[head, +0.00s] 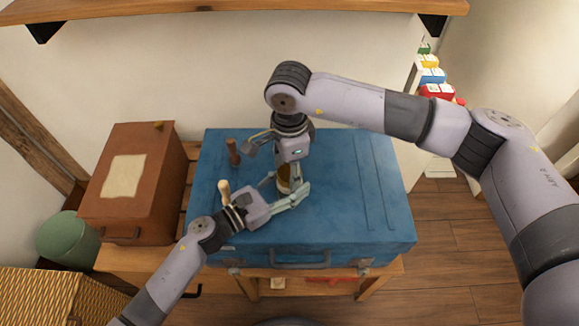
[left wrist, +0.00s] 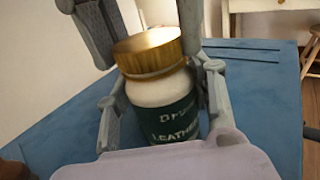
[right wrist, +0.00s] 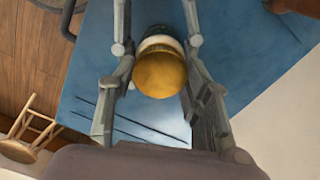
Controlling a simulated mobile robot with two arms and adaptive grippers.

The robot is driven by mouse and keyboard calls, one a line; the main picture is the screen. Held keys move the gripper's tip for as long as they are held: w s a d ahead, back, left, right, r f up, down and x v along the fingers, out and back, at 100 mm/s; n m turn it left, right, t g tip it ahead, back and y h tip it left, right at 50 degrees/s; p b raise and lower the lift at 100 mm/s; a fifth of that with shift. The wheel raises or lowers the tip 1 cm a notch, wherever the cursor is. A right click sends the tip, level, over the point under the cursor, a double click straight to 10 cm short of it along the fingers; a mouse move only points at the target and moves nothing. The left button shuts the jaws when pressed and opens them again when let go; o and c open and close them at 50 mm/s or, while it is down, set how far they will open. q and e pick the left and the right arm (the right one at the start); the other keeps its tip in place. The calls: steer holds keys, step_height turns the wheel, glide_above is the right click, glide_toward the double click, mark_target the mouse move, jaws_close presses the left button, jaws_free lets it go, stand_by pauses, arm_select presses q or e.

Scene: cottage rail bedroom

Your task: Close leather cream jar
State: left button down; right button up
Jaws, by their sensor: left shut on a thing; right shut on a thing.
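The leather cream jar stands upright on the blue suitcase (head: 350,215). In the left wrist view its white and dark green labelled body (left wrist: 165,105) shows with a gold lid (left wrist: 150,52) seated on top. My left gripper (head: 288,192) is shut on the jar body from the side, low over the suitcase. My right gripper (head: 283,178) comes from above and is shut on the lid; its fingers also flank the gold lid in the right wrist view (right wrist: 160,75). Whether the lid is threaded tight cannot be told. In the head view the jar is mostly hidden by the grippers.
A brown wooden-handled tool (head: 233,152) stands on the suitcase behind the left, and a light wooden handle (head: 224,190) stands near my left wrist. A brown box (head: 135,185) is left of the suitcase. The suitcase's right side is clear. A shelf (head: 230,10) runs above.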

steer(key=m, duration=2.3)
steer(key=shift+m, duration=0.3)
steer(key=o, duration=1.4)
step_height(320, 180, up, 12)
steer(key=shift+f, duration=0.1)
